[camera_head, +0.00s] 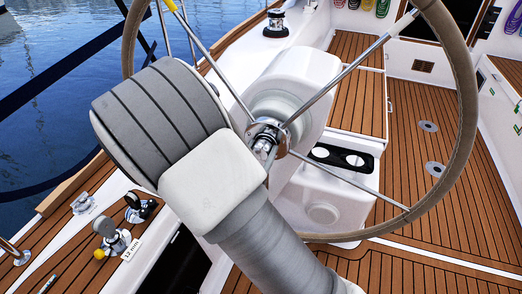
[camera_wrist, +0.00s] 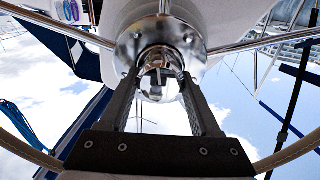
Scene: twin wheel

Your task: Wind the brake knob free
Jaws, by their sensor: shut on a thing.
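The steering wheel (camera_head: 468,105) has a tan wrapped rim and bright metal spokes that meet at a chrome hub (camera_head: 268,135). In the wrist view the brake knob (camera_wrist: 157,62) is shiny metal at the hub's centre. My gripper (camera_wrist: 160,82) has its two dark fingers on either side of the knob, shut on it. The finger ends reach up to the chrome hub. In the head view my grey and white arm covers the gripper and most of the knob.
The white pedestal (camera_head: 305,85) stands right behind the hub. A black cup holder (camera_head: 341,156) is at its right. Winches and fittings (camera_head: 112,237) line the left side deck. Open teak floor (camera_head: 420,150) lies to the right.

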